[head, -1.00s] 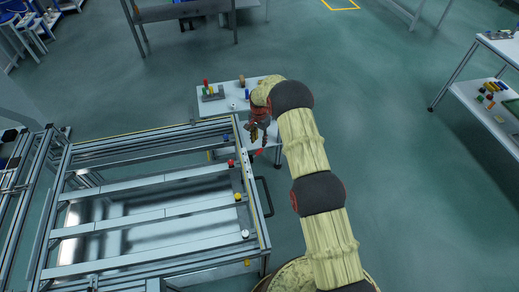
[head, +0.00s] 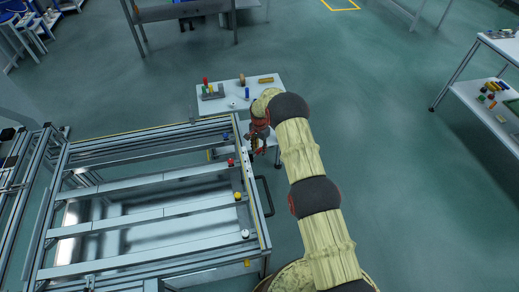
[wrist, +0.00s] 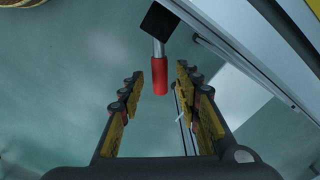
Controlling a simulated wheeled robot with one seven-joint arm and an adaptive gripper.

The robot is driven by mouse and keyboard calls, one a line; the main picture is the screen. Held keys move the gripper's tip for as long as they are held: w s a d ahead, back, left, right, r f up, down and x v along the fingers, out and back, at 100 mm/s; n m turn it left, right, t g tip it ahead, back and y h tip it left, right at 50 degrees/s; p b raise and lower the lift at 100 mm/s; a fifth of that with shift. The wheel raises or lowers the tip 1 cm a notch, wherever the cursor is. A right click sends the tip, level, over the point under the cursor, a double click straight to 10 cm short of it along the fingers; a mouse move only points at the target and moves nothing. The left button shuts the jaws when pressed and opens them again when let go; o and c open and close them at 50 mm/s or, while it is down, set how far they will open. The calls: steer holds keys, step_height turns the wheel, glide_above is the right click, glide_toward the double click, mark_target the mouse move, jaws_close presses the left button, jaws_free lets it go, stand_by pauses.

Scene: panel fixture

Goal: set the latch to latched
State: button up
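The latch shows in the wrist view as a black square block with a short metal rod and a red grip (wrist: 159,77). The red grip lies between the two fingers of my gripper (wrist: 158,84), with a visible gap on each side. My gripper is open and holds nothing. In the head view my gripper (head: 257,142) is at the far right corner of the panel fixture (head: 140,182). The latch cannot be made out there, as my gripper and arm cover that spot.
Red (head: 231,162), yellow (head: 238,196) and white (head: 245,233) knobs line the fixture's right side. A black handle (head: 266,196) sticks out there. A small white table (head: 213,107) with coloured parts stands behind my gripper. The floor to the right is open.

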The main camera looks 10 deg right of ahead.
steer(key=shift+c, duration=0.2)
steer(key=c, duration=0.8)
jaws_close()
